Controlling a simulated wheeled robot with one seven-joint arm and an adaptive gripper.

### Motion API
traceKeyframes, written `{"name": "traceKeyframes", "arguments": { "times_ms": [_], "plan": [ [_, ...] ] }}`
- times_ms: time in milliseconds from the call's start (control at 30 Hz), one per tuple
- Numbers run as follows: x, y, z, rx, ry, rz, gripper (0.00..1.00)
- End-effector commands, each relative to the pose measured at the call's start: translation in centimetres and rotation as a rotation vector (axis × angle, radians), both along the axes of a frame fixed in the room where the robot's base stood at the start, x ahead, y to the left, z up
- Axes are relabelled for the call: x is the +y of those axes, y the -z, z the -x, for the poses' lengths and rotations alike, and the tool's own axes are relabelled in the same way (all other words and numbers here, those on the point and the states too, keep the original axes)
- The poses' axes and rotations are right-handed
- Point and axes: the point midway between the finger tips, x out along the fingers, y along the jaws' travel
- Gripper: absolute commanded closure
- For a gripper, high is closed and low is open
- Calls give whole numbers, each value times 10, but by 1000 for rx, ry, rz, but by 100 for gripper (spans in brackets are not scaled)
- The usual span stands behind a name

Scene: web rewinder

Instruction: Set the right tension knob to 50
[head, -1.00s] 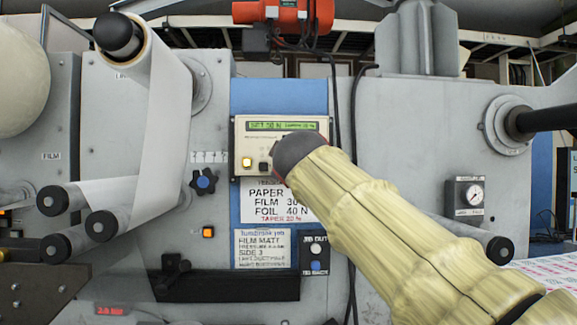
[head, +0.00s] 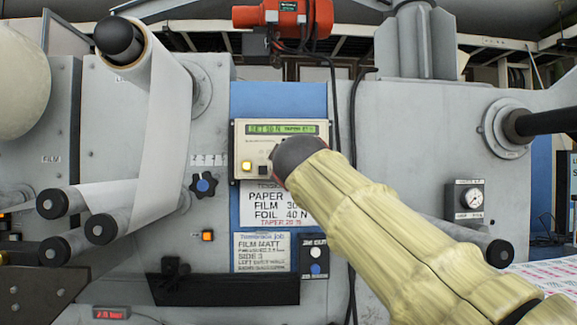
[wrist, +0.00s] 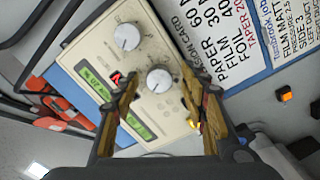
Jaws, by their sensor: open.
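The cream control panel (head: 240,150) has a lit green display (head: 282,129) along its top. It starts with "SET", but I cannot read the number surely. In the wrist view, the panel has two pale round knobs. One knob (wrist: 159,80) sits between my open fingertips (wrist: 161,92), on the side nearer the yellow button. The other knob (wrist: 127,36), at the panel's right when its text is read upright, is just beyond the fingertips. Whether a finger touches a knob, I cannot tell. In the head view, my arm's end covers both knobs.
A yellow button (head: 246,166) is at the panel's lower left. A printed tension card (head: 270,203) is below it.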

Motion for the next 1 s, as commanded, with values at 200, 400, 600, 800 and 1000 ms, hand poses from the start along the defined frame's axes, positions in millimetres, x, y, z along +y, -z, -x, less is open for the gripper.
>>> {"name": "traceKeyframes", "arguments": {
  "times_ms": [200,400,600,800,1000],
  "plan": [
    [0,-1,2,-1,0,0,56],
    [0,-2,23,-2,-1,0,56],
    [0,-1,61,-3,-3,0,56],
    [0,0,95,-2,-3,0,56],
    [0,0,116,0,-1,0,56]
  ]
}}
